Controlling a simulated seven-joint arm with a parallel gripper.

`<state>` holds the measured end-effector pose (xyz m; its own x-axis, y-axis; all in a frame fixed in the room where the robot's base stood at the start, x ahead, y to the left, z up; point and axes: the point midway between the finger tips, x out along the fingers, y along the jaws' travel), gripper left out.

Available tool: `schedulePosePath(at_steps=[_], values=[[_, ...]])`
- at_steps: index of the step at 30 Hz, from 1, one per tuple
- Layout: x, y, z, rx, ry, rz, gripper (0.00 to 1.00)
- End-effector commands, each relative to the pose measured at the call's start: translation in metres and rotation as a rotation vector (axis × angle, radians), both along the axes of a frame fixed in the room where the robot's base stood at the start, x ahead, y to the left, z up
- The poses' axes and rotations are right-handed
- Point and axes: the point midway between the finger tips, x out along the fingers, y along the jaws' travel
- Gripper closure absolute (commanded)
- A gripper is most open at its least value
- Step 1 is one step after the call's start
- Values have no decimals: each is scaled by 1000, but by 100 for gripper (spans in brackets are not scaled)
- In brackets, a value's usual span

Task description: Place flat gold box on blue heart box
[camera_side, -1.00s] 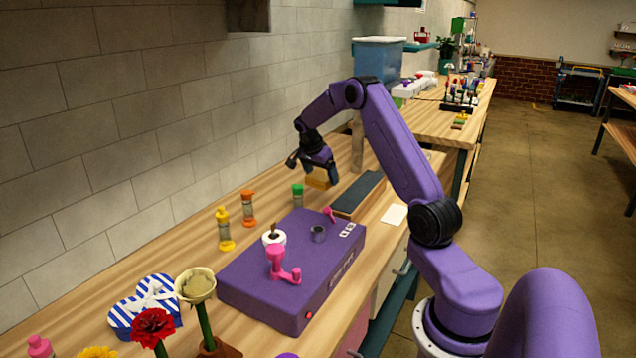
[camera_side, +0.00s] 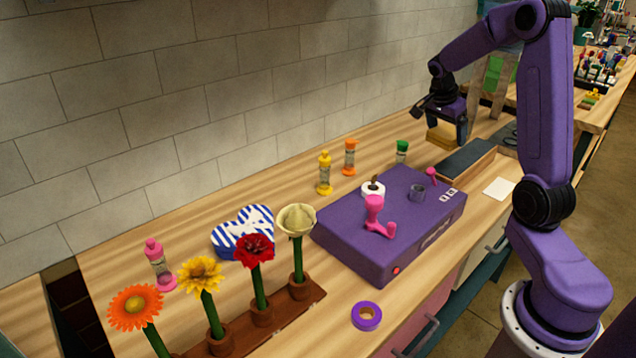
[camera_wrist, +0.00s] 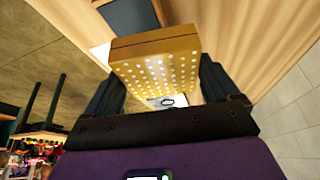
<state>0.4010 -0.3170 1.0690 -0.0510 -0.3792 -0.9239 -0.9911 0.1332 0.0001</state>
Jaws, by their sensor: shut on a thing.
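The flat gold box (camera_side: 441,139) is held by my gripper (camera_side: 446,125) at the far end of the bench, in the side view. In the wrist view the gold box (camera_wrist: 155,62), with pale dots on one face, sits between the two dark fingers of my gripper (camera_wrist: 158,85), which are shut on it. The blue heart box (camera_side: 243,236), with blue and white stripes and a white bow, lies on the bench at the left of the purple machine. The red flower covers part of its right front edge. My gripper is well away from it, to the right and farther back.
A purple machine (camera_side: 355,236) with a pink handle stands between the gripper and the heart box. Yellow (camera_side: 325,174), orange (camera_side: 350,158) and green (camera_side: 402,151) bottles line the wall side. Several flowers stand in a wooden rack (camera_side: 290,312) before the heart box.

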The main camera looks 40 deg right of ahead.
Motion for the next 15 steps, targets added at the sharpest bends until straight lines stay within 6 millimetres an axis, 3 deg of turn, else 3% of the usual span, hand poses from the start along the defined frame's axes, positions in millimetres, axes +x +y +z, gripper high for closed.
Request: schedulePosePath(at_steps=[4,7,11,15], values=[[12,11,1,-1,-1,29,47],[33,32,3,-2,0,77,47],[69,76,5,-3,0,170,47],[104,131,8,-5,-1,278,47]])
